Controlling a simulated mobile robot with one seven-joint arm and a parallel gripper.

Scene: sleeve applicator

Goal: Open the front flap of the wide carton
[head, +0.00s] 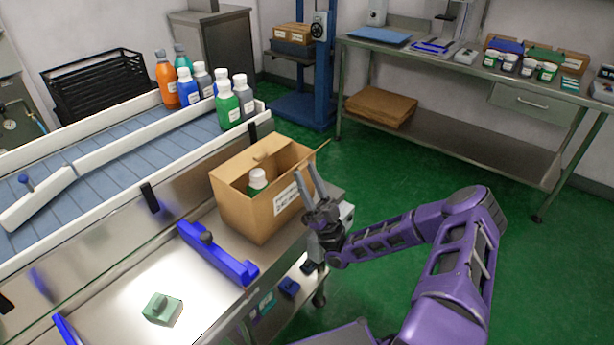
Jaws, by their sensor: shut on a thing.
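The wide carton (236,210) is a brown cardboard box on the steel bench, with its top at least partly open. A green bottle with a white cap (258,177) stands inside it. A flap (321,152) juts up and outward at the carton's right side, and a shorter flap (268,150) shows at the far edge. My gripper (306,168) is at the right side of the carton, fingers pointing up along the right flap, and is shut on that flap. The fingers hide part of the flap and of the labelled right wall, so the exact grip is hard to see.
A blue guide bar (217,254) and a green block (162,309) lie on the bench left of and below the carton. A conveyor (110,140) with several bottles runs behind. Green floor (390,175) is open to the right, up to a steel table (450,135).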

